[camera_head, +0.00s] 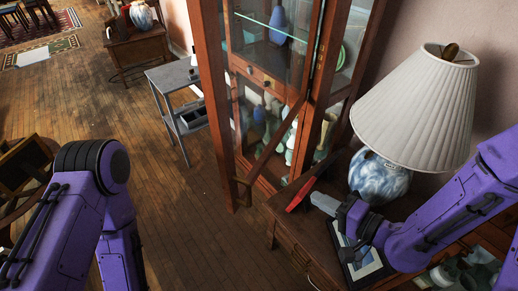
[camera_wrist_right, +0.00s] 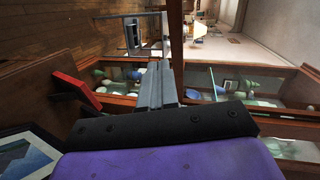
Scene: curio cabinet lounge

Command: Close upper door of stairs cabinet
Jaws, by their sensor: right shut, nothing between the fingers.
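The tall glass-fronted wooden cabinet (camera_head: 262,78) stands in the middle of the head view. A glazed door with a wooden frame (camera_head: 213,95) appears to stand open toward me, its bottom rail slanting back to the cabinet's right post. The hinge joint is hard to make out. My right gripper (camera_head: 322,203) is shut and empty, low over the side table, right of and apart from the door frame. Its closed fingers also show in the right wrist view (camera_wrist_right: 159,82), with cabinet shelves beyond. My left gripper is out of view; only my left arm shows.
A lamp with a pleated shade (camera_head: 418,105) and blue-white base stands beside my right arm. A red object (camera_head: 300,194) and a framed picture (camera_head: 362,262) lie on the wooden side table (camera_head: 290,237). A grey small table (camera_head: 180,105) stands left; wooden floor (camera_head: 175,200) is open there.

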